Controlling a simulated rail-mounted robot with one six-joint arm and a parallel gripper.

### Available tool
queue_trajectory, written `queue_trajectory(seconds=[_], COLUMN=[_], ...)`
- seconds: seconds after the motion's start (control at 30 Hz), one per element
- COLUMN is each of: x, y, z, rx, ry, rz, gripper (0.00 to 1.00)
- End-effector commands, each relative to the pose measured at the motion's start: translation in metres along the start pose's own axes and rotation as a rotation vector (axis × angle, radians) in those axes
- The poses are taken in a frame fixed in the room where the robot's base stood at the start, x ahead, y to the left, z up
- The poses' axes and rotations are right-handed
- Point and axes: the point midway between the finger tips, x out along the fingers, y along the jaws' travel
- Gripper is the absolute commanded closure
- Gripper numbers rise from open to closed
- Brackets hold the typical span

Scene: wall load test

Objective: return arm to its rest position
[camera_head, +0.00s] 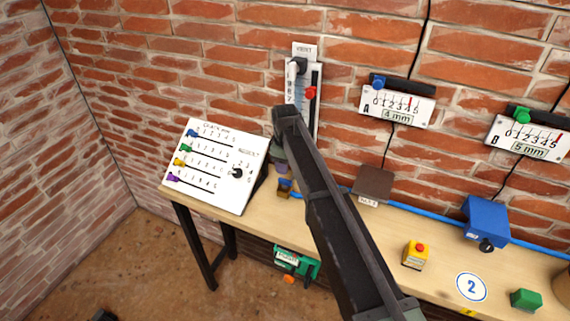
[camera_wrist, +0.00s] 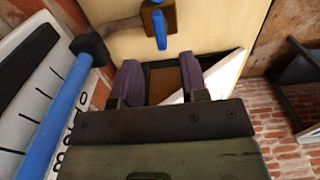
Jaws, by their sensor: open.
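My gripper (camera_head: 281,160) hangs at the end of my dark arm, in front of the brick wall and above the back left of the wooden table (camera_head: 330,237). In the wrist view my gripper (camera_wrist: 161,78) has its two purple fingers apart, with nothing held between them. A small brown and blue fitting (camera_head: 284,188) sits just below the gripper in the head view. It shows in the wrist view (camera_wrist: 157,20) beyond the fingertips, apart from them. My forearm hides part of the table and wall.
A white slider panel (camera_head: 215,200) stands close left of the gripper. A vertical gauge (camera_head: 316,110) is on the wall behind. A brown box (camera_head: 373,184), yellow button box (camera_head: 415,255), blue box (camera_head: 486,220) and green block (camera_head: 526,299) are to the right. A blue rod (camera_wrist: 55,115) runs close left in the wrist view.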

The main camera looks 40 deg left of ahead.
Motion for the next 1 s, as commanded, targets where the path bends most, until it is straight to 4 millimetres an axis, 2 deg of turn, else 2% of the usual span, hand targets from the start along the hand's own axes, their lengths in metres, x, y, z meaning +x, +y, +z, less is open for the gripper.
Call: queue_trajectory(seconds=[0.03,0.17,0.63,0.77,0.83,0.87,0.9,0.97,1.0], x=[-0.026,-0.043,-0.041,-0.041,-0.041,-0.041,-0.041,-0.041,-0.041], y=[0.000,0.000,0.000,-0.005,-0.044,-0.050,-0.057,-0.067,-0.075], z=[0.000,0.000,0.000,0.004,0.043,0.070,0.107,0.167,0.206], rx=[0.000,0.000,0.004,0.154,0.349,0.435,0.550,0.718,0.825], ry=[0.000,0.000,0.000,0.000,-0.001,-0.001,-0.001,-0.001,-0.001], rz=[0.000,0.000,0.000,0.000,0.000,0.000,0.000,0.000,0.000], gripper=[0.60,0.60,0.60,0.60,0.60,0.60,0.60,0.60,0.60])
